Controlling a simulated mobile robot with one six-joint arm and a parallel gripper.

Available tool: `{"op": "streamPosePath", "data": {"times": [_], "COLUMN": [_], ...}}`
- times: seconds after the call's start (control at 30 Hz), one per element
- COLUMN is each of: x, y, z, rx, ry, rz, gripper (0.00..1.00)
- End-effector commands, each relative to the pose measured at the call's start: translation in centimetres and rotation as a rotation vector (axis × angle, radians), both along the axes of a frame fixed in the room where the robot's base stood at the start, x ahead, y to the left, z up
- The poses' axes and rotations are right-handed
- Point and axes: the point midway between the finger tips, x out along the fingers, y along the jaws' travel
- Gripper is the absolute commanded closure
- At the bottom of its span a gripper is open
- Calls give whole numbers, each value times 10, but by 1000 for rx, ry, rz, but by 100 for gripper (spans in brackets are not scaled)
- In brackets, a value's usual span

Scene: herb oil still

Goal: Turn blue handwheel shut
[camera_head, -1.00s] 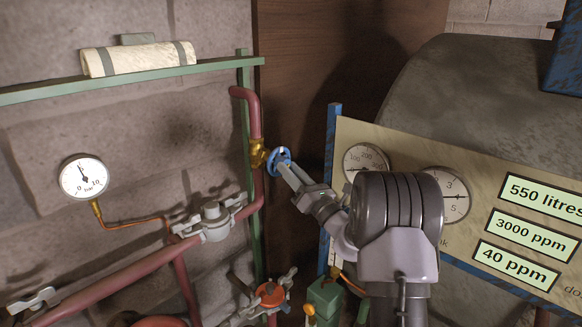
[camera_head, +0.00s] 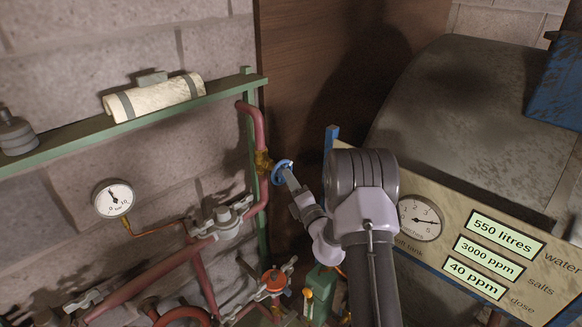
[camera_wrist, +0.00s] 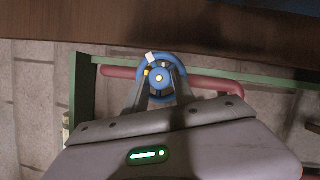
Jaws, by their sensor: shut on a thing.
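The blue handwheel (camera_head: 281,172) sits on a brass valve (camera_head: 263,163) on the red pipe, left of my arm in the head view. My gripper (camera_wrist: 159,82) has one finger on each side of the wheel's hub and is shut on the wheel. In the head view my gripper (camera_head: 288,178) reaches the wheel from the right. The exact finger contact is partly hidden.
A red pipe (camera_head: 247,118) runs beside a green post. A green shelf (camera_head: 80,136) holds a wrapped roll (camera_head: 155,97). A pressure gauge (camera_head: 113,198) hangs at left. A panel (camera_head: 408,258) with a dial and labels stands right, before a large grey tank (camera_head: 450,110).

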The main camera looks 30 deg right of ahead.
Motion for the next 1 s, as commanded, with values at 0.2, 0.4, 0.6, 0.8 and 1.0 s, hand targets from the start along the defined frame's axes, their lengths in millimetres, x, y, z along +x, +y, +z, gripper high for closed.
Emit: {"op": "streamPosePath", "data": {"times": [0.2, 0.4, 0.6, 0.8, 1.0], "x": [0, 0, 0, 0, 0], "y": [1, 0, 0, 0, 0], "z": [10, 10, 10, 8, 7], "rx": [189, 345, 468, 548, 589], "ry": [70, 125, 169, 200, 213], "rz": [0, -1, 0, -1, -1], "gripper": [100, 100, 100, 100, 100]}}
